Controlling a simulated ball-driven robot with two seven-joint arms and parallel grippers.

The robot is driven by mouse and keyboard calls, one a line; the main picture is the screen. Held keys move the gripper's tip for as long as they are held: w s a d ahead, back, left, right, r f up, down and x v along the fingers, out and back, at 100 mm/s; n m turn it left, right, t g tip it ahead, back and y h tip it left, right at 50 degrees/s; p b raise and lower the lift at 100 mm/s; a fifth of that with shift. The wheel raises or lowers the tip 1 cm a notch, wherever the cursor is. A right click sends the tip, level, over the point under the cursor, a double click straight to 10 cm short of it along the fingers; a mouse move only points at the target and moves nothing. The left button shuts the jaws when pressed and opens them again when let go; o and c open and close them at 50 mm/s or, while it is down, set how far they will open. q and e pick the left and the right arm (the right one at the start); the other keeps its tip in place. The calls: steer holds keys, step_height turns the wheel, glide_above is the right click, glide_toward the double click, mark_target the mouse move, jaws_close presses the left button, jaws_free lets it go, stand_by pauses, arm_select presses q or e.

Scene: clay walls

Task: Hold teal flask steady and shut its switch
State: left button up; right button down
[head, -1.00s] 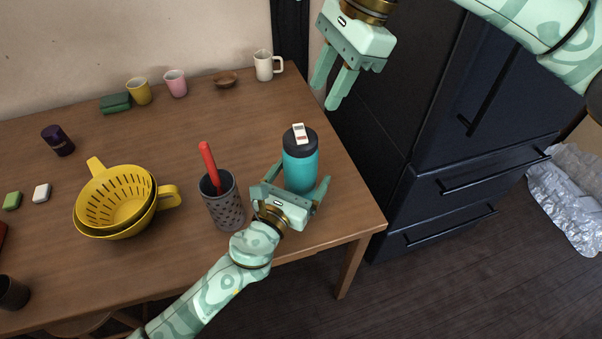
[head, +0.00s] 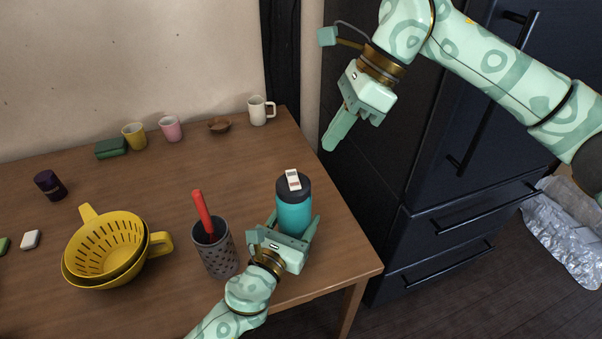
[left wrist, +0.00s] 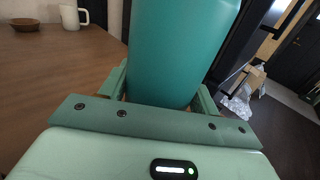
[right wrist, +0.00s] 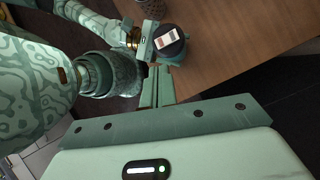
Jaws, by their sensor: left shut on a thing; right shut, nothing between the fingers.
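The teal flask (head: 293,212) stands upright near the right end of the table, with a dark lid. A white switch with a reddish part (head: 293,180) sits on top of the lid; it also shows in the right wrist view (right wrist: 168,40). My left gripper (head: 294,228) is shut around the flask's lower body from the front. The flask (left wrist: 178,50) fills the middle of the left wrist view between the fingers. My right gripper (head: 330,142) is shut and empty, in the air above and right of the flask, pointing down.
A grey perforated holder (head: 214,255) with a red-handled tool stands left of my left gripper. Yellow colanders (head: 104,250) sit farther left. Mugs and a wooden bowl (head: 219,125) line the back edge. A dark fridge (head: 420,180) stands right of the table.

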steer(key=r+m+y, duration=0.1)
steer(key=m, duration=1)
steer(key=w+d+r+m+y, duration=0.1)
steer(key=m, duration=1)
steer(key=d+r+m+y, duration=0.1)
steer(key=r+m, duration=0.1)
steer(key=m, duration=0.8)
steer(key=shift+w+d+m, duration=0.1)
steer(key=shift+w+m, duration=0.2)
steer(key=shift+m, duration=0.1)
glide_above(288, 174)
steer(key=d, duration=0.3)
step_height(288, 174, down, 7)
steer(key=shift+s+a+r, duration=0.1)
steer(key=shift+s, duration=0.05)
steer(key=f, duration=0.3)
steer(key=shift+w+a+f, duration=0.1)
steer(key=shift+w+f, duration=0.2)
steer(key=shift+f, duration=0.3)
steer(key=shift+f, duration=0.1)
